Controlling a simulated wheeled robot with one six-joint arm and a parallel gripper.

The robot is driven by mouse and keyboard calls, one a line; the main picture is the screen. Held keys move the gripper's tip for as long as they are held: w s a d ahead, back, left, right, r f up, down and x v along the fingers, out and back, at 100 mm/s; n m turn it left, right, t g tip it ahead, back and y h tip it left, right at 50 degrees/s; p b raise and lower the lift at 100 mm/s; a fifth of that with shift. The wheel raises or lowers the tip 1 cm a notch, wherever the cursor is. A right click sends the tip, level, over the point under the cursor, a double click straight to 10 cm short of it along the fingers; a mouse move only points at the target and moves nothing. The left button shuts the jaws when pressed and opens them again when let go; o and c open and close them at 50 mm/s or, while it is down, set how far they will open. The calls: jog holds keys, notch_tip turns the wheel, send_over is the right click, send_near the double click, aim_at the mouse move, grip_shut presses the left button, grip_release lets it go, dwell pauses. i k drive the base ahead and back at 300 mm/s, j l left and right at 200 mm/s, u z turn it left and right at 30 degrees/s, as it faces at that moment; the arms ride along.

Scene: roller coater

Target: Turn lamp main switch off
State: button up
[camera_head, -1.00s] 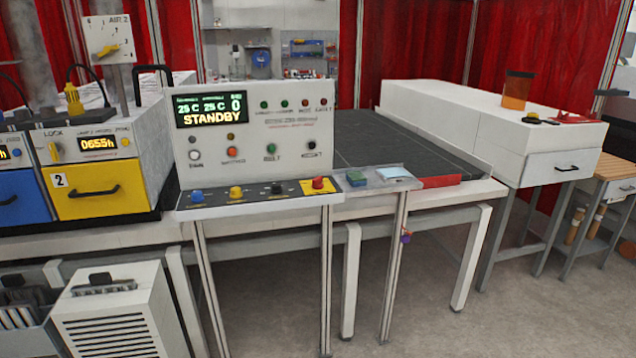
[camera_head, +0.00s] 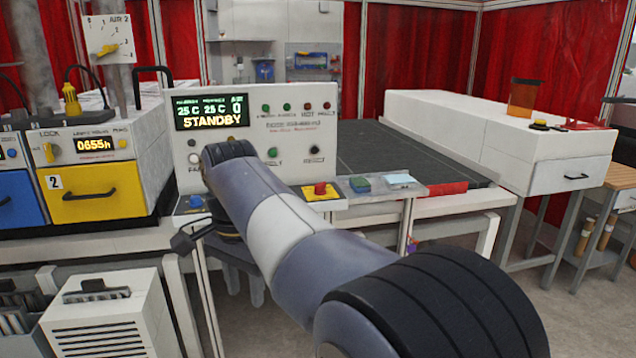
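The yellow lamp unit marked 2 (camera_head: 95,192) stands at the left, with a lit counter reading 0655h. On its upper panel are a yellow turning knob (camera_head: 50,152) by the word LOCK and a small yellow light or button (camera_head: 122,143) at the right. No clear label for a lamp main switch can be read. My arm reaches from the bottom right across the white control console (camera_head: 290,130), whose screen reads STANDBY. My gripper (camera_head: 243,283) hangs low in front of the console, right of the lamp unit and apart from it. The arm partly hides it; its opening is unclear.
The console's front ledge carries a red button (camera_head: 320,189) on a yellow plate and a blue button (camera_head: 195,202); my arm covers others. A blue-fronted unit (camera_head: 18,198) is at the far left. A white ribbed box (camera_head: 110,320) stands below the lamp unit.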

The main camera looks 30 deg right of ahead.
aim_at(319, 189)
jog(key=i+l, duration=0.45)
jog(key=l, duration=0.15)
jog(key=i+l, duration=0.45)
jog(key=l, duration=0.15)
jog(key=i+l, duration=0.45)
jog(key=l, duration=0.15)
jog(key=i+l, duration=0.45)
jog(key=l, duration=0.15)
